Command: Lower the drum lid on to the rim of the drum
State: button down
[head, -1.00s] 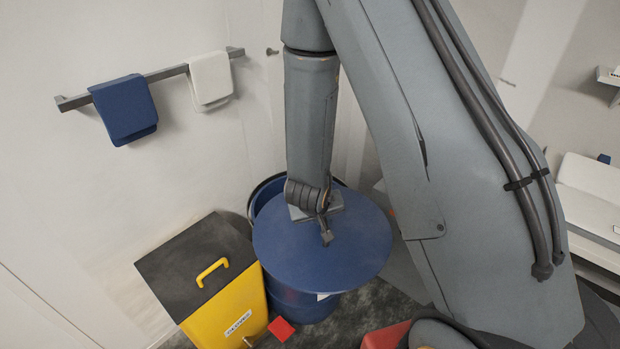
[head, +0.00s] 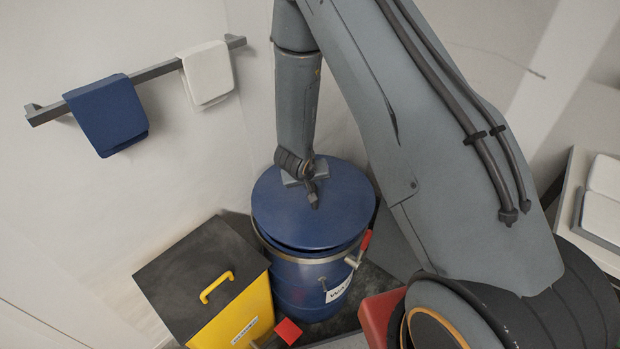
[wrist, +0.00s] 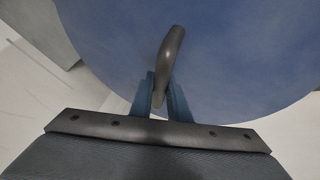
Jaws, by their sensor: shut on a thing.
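The blue round drum lid (head: 325,218) lies over the top of the blue drum (head: 297,283) in the head view. Its front edge is very close to the metal rim band (head: 290,255); I cannot tell whether it touches the rim all round. My gripper (head: 304,179) is above the lid, shut on its dark handle. In the wrist view my gripper (wrist: 161,97) has both fingers around the curved handle (wrist: 171,50), with the lid (wrist: 235,50) filling most of the picture. The lid hides the drum's opening.
A yellow bin (head: 235,318) with a dark top (head: 195,275) stands left of the drum. A red-handled lever (head: 365,241) sticks out at the drum's right side. A red box (head: 379,316) is at front right. A rail with blue (head: 106,115) and white (head: 207,73) cloths is on the wall.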

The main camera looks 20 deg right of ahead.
jog(key=w+f, duration=0.1)
jog(key=w, duration=0.1)
jog(key=w+f, duration=0.1)
jog(key=shift+w+f+p, duration=0.15)
jog(key=shift+w+p, duration=0.15)
jog(key=shift+w, duration=0.05)
notch_tip(320, 180, down, 7)
jog(key=b, duration=0.5)
jog(key=shift+r+b, duration=0.2)
jog(key=shift+b, duration=0.1)
jog(key=shift+f+b, duration=0.35)
jog(key=shift+f, duration=0.25)
jog(key=c, duration=1.6)
grip_release()
jog(key=shift+s, duration=0.1)
